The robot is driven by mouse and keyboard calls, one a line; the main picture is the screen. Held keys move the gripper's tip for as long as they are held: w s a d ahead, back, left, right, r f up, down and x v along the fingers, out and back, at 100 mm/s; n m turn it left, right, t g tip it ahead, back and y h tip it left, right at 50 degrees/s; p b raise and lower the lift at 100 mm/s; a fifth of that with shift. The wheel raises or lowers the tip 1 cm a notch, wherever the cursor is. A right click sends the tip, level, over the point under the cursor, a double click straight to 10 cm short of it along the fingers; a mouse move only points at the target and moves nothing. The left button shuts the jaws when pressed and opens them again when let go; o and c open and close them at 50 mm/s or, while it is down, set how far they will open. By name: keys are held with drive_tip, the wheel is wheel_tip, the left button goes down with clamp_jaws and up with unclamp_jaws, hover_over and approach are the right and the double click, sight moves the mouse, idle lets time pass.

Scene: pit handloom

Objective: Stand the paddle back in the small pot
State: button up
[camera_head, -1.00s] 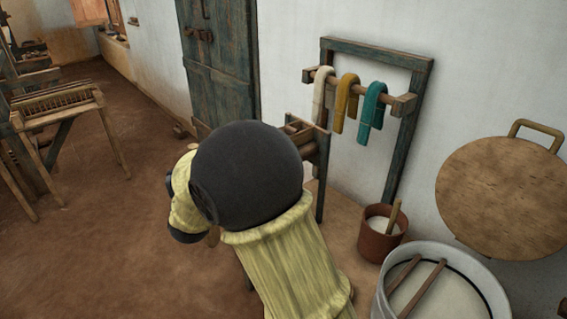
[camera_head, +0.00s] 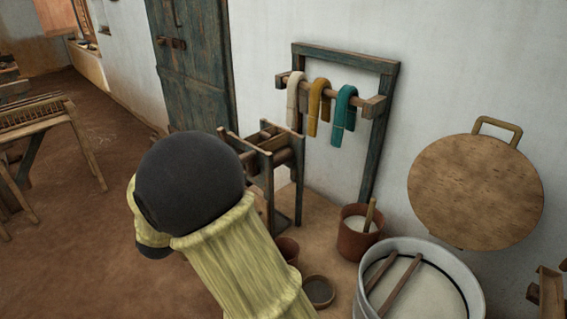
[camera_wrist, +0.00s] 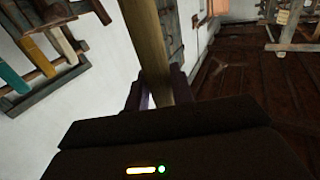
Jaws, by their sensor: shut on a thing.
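In the wrist view my gripper (camera_wrist: 157,92) is shut on a long wooden shaft, which I take to be the paddle (camera_wrist: 147,38). The shaft runs up out of the top of that picture, so its far end is out of sight. In the head view my arm hides the gripper and paddle. A small reddish-brown pot (camera_head: 289,248) stands on the floor just right of my forearm, partly hidden by it. I cannot see into it clearly. A larger reddish pot (camera_head: 357,246) with white contents and a wooden stick stands farther back.
A shallow bowl (camera_head: 319,291) sits in front of the small pot. A metal tub (camera_head: 473,284) with two sticks across it stands to the right. A wooden stand (camera_head: 284,160) is behind my arm, near the wall rack (camera_head: 391,100).

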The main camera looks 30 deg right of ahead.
drive_tip(key=d+f+m+g+h+p, duration=0.1)
drive_tip(key=d+m+h+p, duration=0.1)
drive_tip(key=d, duration=0.8)
drive_tip(key=s+d+f+m+g+h+p, duration=0.1)
drive_tip(key=d+f+m+g+h+p, duration=0.1)
drive_tip(key=d, duration=0.9)
drive_tip(key=d+f+m+g+h+p, duration=0.2)
drive_tip(key=d+m+h+p, duration=0.1)
drive_tip(key=d, duration=0.8)
drive_tip(key=h+p, duration=0.1)
drive_tip(key=h, duration=0.1)
drive_tip(key=shift+s+f+h, duration=0.15)
drive_tip(key=shift+h, duration=0.25)
drive_tip(key=shift+f, duration=0.1)
wheel_tip(320, 180, down, 18)
drive_tip(key=b, duration=1.4)
drive_tip(key=shift+f, duration=0.25)
drive_tip(key=o, duration=1.1)
drive_tip(key=shift+c, duration=0.2)
